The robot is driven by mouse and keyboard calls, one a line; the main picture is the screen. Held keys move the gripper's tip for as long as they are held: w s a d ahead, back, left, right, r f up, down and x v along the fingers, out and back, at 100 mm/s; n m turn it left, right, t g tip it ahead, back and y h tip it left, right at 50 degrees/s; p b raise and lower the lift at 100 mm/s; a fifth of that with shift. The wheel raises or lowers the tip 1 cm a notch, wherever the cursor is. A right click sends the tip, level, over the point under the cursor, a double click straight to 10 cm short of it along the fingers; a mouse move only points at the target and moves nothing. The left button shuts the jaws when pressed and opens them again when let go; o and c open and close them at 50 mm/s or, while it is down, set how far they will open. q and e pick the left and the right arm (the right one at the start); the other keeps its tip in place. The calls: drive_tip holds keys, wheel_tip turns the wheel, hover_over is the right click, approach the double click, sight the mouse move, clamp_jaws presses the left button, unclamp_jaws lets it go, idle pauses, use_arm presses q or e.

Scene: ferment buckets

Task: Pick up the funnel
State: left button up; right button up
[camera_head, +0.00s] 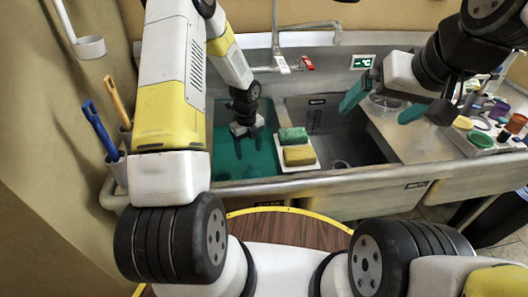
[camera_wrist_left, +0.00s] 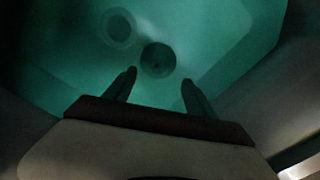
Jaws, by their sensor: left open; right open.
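My left gripper (camera_head: 246,133) reaches down into the left sink basin, over the teal liquid (camera_head: 226,163). In the left wrist view its fingers (camera_wrist_left: 159,80) are apart with nothing held. Just beyond the fingertips is a dark round shape (camera_wrist_left: 158,60), with a fainter ring (camera_wrist_left: 118,27) up and left of it. I cannot tell which of these, if either, is the funnel. My right gripper (camera_head: 383,104) is open and empty over the right counter. A clear round item (camera_head: 387,101) shows between its fingers, too unclear to name.
A green sponge (camera_head: 293,134) and a yellow sponge (camera_head: 299,156) sit on a white tray between the basins. The right basin (camera_head: 325,125) looks mostly empty.

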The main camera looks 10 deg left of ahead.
sight(250, 165)
use_arm(q)
drive_tip(key=shift+m, duration=0.4)
drive_tip(key=f, duration=0.9)
drive_tip(key=shift+s+d+f, duration=0.1)
drive_tip(key=shift+s+f, duration=0.1)
drive_tip(key=shift+f, duration=0.15)
drive_tip(key=c, duration=1.1)
